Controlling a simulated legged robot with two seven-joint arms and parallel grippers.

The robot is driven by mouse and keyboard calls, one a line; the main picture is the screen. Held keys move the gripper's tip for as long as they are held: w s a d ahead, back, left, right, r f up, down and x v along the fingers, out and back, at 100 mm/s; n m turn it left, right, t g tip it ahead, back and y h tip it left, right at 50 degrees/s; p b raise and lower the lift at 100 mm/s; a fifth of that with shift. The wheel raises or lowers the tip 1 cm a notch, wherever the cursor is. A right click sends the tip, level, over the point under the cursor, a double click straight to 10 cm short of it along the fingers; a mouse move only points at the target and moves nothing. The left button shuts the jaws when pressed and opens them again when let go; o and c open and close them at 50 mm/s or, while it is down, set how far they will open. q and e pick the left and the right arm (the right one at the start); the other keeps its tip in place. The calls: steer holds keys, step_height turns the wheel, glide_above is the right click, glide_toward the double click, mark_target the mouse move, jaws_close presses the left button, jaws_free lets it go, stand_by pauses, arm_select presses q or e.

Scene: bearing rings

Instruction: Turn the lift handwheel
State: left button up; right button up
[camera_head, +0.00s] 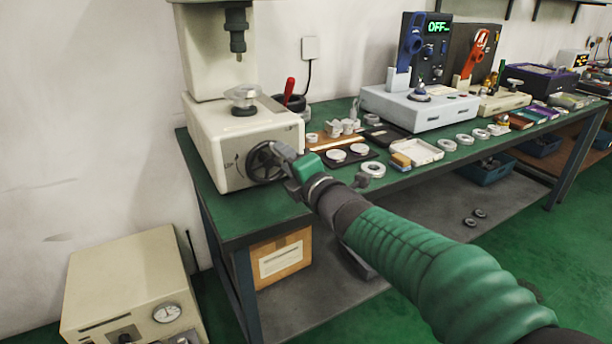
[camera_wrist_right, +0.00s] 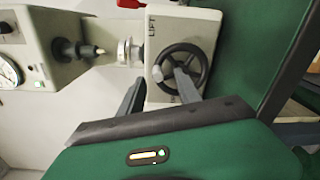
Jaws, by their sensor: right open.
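My right gripper (camera_head: 284,157) reaches in from the right and is at the wheel's right side in the head view. In the wrist view its two fingers (camera_wrist_right: 160,92) are apart, one overlapping the wheel's lower part and one left of it. I cannot tell whether they touch the wheel. My left gripper is not in view.
The green bench (camera_head: 223,210) carries metal rings (camera_head: 373,169), a white tray (camera_head: 417,151) and a grey device (camera_head: 418,107) right of the machine. A red-handled tool (camera_head: 289,90) stands behind it. A cream box with a gauge (camera_head: 135,280) sits low at left.

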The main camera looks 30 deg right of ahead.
steer(key=s+p, duration=0.7)
steer(key=s, duration=0.6)
steer(key=shift+d+r+p, duration=0.15)
steer(key=shift+d+p, duration=0.1)
steer(key=shift+p, duration=0.15)
